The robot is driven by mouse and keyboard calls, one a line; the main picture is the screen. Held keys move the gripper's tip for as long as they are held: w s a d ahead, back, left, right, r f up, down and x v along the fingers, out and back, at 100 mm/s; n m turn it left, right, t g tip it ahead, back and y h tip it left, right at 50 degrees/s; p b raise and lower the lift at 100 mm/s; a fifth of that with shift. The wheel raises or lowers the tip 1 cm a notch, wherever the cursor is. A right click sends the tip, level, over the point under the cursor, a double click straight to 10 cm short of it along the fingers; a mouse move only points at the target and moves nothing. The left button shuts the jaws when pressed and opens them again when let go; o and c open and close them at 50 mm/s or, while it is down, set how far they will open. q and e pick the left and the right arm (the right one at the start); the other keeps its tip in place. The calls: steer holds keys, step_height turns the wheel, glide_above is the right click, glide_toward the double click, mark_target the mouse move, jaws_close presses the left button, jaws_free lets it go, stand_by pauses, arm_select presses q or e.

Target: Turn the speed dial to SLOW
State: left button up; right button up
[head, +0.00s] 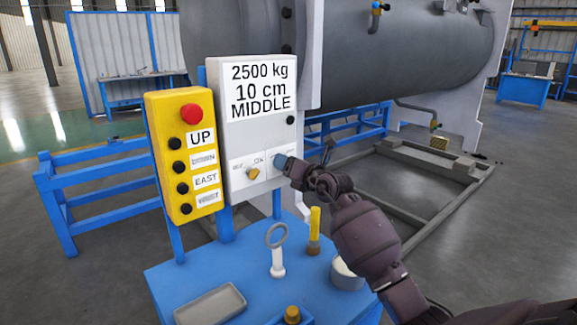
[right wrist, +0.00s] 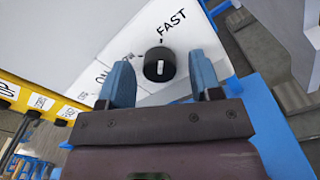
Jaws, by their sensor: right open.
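The speed dial (right wrist: 158,64) is a round black knob with a short white mark, on the sloped white panel beside the printed word FAST. No SLOW label is readable. My right gripper (right wrist: 160,74) has two blue fingers, one on each side of the dial, with visible gaps; I cannot tell whether either touches it. The fingers are open. In the head view my right gripper (head: 281,161) is at the lower right of the white control box (head: 235,135) and hides the dial. My left gripper is not in view.
A yellow knob (head: 253,173) sits left of the dial on the same panel. A yellow button box (head: 165,155) with a red button stands to the left. Below is a blue table (head: 240,265) with a ring-topped post (head: 277,250), a yellow-handled item (head: 314,225) and a grey tray (head: 210,304).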

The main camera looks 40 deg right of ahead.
steer(key=shift+c, duration=0.4)
steer(key=c, duration=0.9)
steer(key=shift+o, duration=0.2)
steer(key=shift+n, duration=0.4)
steer(key=shift+f+n+p, duration=0.1)
steer(key=shift+n+p, duration=0.25)
steer(key=shift+n, duration=8.35)
